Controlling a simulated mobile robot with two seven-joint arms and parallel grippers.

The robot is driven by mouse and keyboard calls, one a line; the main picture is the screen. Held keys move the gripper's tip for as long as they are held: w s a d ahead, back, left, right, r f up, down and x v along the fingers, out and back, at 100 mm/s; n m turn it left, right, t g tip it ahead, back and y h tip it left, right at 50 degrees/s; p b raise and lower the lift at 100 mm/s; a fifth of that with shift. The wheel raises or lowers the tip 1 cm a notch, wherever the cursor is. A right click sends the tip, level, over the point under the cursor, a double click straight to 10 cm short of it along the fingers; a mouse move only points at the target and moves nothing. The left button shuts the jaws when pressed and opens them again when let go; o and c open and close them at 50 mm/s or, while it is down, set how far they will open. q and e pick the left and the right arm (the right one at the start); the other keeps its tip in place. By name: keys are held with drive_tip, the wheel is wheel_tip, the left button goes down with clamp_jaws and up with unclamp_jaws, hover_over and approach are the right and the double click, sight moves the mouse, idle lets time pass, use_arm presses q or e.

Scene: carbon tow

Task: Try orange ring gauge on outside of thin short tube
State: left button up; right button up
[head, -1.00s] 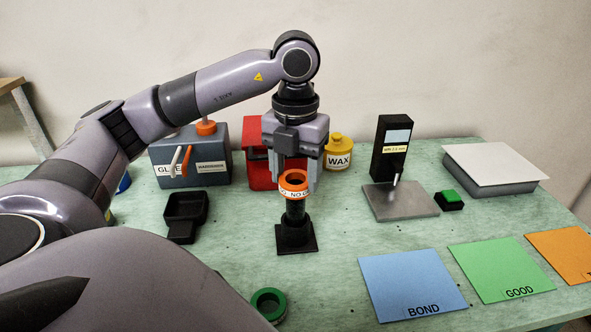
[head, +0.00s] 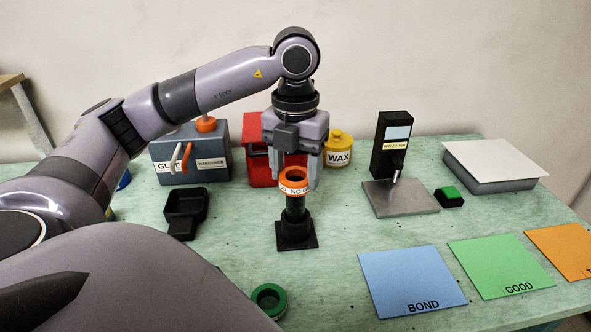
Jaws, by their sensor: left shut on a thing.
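The orange ring gauge (head: 294,189) has a white label with "NO" legible on it. My left gripper (head: 294,178) points down and is shut on the ring. The black tube (head: 295,206) stands upright on a black square-based stand (head: 297,236), directly below the ring. The ring is in line with the tube's top; I cannot tell whether it is around the tube or resting on its end. A green ring gauge (head: 269,300) lies at the front edge, partly hidden by my arm. My right gripper is out of view.
Behind stand a glue and hardener dispenser (head: 212,177), a red box (head: 256,140) and a yellow wax pot (head: 339,147). A black tray (head: 184,204) is left, a gauge stand (head: 393,145) right. BOND (head: 410,278) and GOOD (head: 498,262) mats lie front right.

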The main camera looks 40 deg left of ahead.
use_arm(q)
drive_tip(key=shift+r+p, duration=1.8)
drive_tip(key=shift+r, duration=0.25)
